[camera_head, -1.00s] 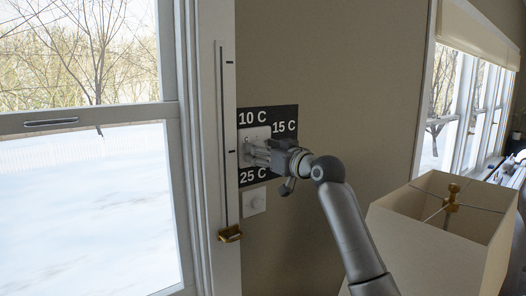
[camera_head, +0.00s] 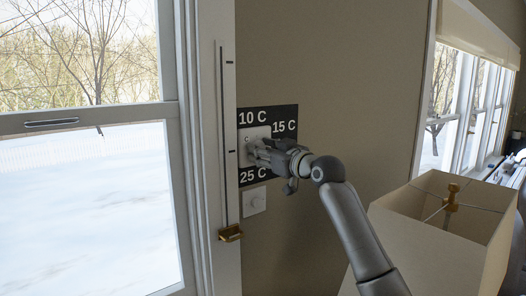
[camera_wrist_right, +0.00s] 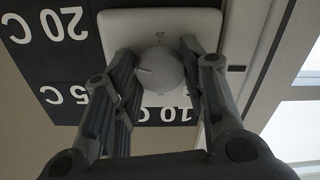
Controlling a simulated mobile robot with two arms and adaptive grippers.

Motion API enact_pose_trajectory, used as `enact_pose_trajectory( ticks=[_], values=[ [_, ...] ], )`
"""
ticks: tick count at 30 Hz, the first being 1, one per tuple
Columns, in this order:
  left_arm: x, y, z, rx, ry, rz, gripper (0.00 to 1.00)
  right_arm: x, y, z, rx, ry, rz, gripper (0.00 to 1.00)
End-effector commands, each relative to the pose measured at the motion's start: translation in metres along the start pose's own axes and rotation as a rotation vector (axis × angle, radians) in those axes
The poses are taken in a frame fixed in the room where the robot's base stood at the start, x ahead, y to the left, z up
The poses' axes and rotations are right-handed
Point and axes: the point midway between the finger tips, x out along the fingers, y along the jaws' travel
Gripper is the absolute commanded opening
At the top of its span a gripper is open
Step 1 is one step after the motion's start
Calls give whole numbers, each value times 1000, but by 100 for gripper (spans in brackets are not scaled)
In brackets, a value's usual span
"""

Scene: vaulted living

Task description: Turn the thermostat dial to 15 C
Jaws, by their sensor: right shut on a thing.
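The thermostat is a white plate (camera_head: 246,133) on a black panel with temperature labels, on the wall right of the window. In the right wrist view the round white dial (camera_wrist_right: 158,72) sits on its white plate (camera_wrist_right: 112,22), with the picture turned about upside down. My right gripper (camera_head: 254,150) reaches the plate from the right; its fingers (camera_wrist_right: 158,78) are closed on the dial's two sides. The dial's dark line points left in the wrist view, toward the side with the 15 C and 20 C labels. The gripper hides the 20 C label in the head view. My left gripper is out of view.
A small white wall plate with a knob (camera_head: 255,201) sits just below the panel. A vertical slider track with a brass handle (camera_head: 231,233) runs along the window frame at left. A large cream lampshade (camera_head: 420,240) stands at lower right, close to my right arm.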

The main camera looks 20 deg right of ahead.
Motion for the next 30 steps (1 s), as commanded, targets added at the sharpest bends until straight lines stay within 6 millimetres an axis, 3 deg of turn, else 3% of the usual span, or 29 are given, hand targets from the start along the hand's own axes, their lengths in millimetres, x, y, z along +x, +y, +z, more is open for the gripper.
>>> enact_pose_trajectory(
  ticks=[18,30],
  values=[
    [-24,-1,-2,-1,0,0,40,0,3,-3,-567,-1,1,16],
    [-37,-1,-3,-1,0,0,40,0,3,-3,-797,0,1,16]
  ],
)
